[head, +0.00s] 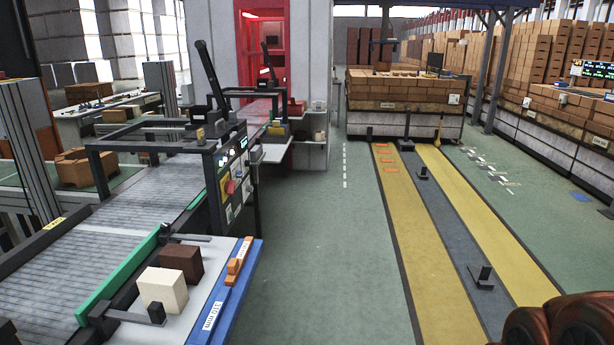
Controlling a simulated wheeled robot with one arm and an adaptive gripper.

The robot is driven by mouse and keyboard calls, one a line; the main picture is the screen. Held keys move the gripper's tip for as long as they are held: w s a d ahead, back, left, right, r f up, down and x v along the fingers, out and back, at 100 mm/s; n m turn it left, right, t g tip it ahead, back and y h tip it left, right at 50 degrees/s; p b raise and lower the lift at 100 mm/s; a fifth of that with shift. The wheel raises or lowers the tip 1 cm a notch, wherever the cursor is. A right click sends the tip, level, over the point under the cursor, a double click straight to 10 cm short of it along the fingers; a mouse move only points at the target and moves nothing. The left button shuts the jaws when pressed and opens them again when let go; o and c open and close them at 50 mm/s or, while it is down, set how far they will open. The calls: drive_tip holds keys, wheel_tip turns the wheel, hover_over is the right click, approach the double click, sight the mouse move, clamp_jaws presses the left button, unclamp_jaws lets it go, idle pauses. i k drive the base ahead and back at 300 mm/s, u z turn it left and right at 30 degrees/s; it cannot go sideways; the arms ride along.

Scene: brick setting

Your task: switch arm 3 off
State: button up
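A control panel (234,178) stands at the end of the near roller conveyor, with a red round knob (231,187), a yellow part and several small buttons and lights. A dark bar (209,72) rises tilted above the panel's frame. A second, similar dark bar (268,62) stands up farther back. I cannot read any label marking arm 3, and I cannot tell which control belongs to it.
A side table (215,272) beside the conveyor holds a cream block (163,290), a brown block (182,261) and small orange pieces. Green floor lies open in the middle. Yellow floor strips (450,205) flank a dark track with low black stops. Brick stacks (404,90) stand behind.

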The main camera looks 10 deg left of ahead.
sight(229, 187)
drive_tip(key=z, duration=0.15)
drive_tip(key=i, duration=2.65)
drive_tip(key=u, duration=3.25)
drive_tip(key=i, duration=0.2)
